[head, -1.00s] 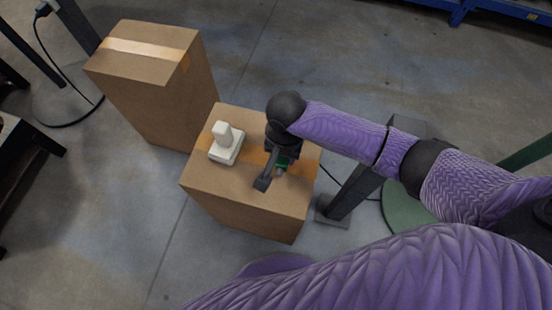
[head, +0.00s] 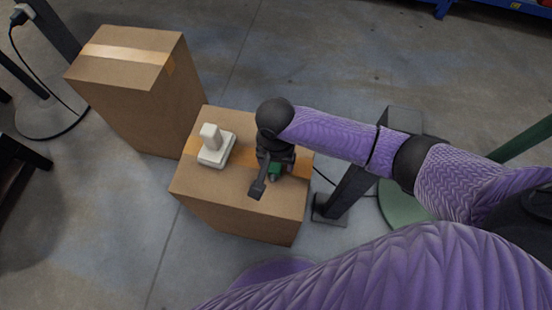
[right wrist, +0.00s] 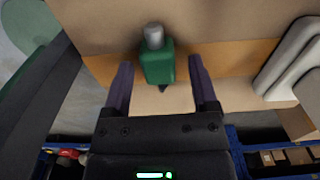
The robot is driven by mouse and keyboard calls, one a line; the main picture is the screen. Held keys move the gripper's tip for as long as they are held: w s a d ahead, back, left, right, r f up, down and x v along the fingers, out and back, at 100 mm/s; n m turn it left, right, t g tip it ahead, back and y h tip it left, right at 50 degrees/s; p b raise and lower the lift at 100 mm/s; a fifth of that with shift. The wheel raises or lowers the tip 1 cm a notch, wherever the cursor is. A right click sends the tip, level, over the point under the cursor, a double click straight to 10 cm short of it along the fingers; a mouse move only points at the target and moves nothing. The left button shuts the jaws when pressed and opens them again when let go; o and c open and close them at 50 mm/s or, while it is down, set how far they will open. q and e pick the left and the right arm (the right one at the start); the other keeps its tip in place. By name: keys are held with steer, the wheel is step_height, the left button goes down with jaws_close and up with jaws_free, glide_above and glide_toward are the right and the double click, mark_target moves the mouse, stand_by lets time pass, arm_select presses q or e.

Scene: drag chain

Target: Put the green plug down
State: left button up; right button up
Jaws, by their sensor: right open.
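The green plug (head: 275,172) is on the top of the nearer cardboard box (head: 222,187), toward its right side. In the right wrist view the green plug (right wrist: 157,62) has a grey metal end and stands between my two fingers, with gaps on both sides. My right gripper (head: 264,182) is open around the plug, low over the box top; its fingers also show in the right wrist view (right wrist: 160,85). The arm partly hides the plug in the head view. My left gripper is not in view.
A white device (head: 215,146) stands on the same box, left of my right gripper. A taller taped cardboard box (head: 125,75) stands behind to the left. A dark post (head: 350,190) with a cable stands close to the right of the nearer box.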

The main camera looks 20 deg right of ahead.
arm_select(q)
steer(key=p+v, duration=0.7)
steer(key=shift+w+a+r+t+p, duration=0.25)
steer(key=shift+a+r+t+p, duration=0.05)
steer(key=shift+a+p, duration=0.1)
arm_select(e)
step_height(320, 180, up, 12)
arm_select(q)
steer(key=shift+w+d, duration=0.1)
